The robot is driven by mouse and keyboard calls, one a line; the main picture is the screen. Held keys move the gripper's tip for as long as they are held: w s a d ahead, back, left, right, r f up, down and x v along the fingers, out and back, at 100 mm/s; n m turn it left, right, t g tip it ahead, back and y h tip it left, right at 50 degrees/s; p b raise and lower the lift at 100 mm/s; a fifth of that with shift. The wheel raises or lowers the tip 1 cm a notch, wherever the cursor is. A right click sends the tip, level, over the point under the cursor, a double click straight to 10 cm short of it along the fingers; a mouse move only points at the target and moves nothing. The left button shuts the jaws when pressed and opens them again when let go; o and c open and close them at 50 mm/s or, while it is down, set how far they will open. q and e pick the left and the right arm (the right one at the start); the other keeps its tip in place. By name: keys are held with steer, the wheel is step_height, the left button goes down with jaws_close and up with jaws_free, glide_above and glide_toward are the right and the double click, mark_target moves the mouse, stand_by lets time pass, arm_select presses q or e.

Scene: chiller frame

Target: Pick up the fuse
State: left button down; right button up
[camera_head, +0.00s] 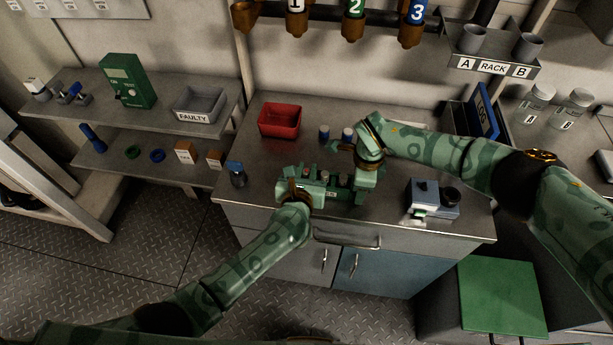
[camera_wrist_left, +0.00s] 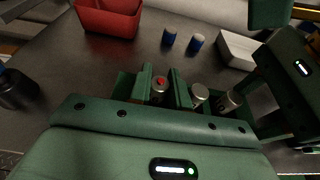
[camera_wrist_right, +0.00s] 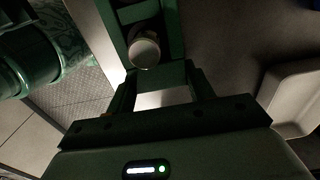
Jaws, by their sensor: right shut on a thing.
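A green holder (camera_head: 327,193) stands on the metal bench with several short cylindrical fuses upright in it. One fuse has a red top (camera_wrist_left: 160,83); two beside it have pale grey tops (camera_wrist_left: 199,92). Two blue-topped cylinders (camera_wrist_left: 197,42) stand apart on the bench behind. My left gripper (camera_wrist_left: 152,90) is open, its fingers on either side of the red-topped fuse; I cannot tell if they touch it. My right gripper (camera_wrist_right: 163,88) is shut on the end of the green holder, close to a pale-topped fuse (camera_wrist_right: 144,52).
A red bin (camera_head: 280,120) stands behind left on the bench. A blue-grey device (camera_head: 433,199) stands at the right, a small dark jar (camera_head: 237,174) at the left. A grey FAULTY bin (camera_head: 199,105) is on the left shelf. Hanging numbered holders (camera_head: 354,20) are above.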

mark_target(306, 171)
arm_select(q)
step_height(306, 171, up, 10)
steer(key=shift+r, duration=0.1)
arm_select(e)
steer(key=o, duration=1.1)
steer(key=shift+o, duration=0.2)
step_height(306, 171, up, 12)
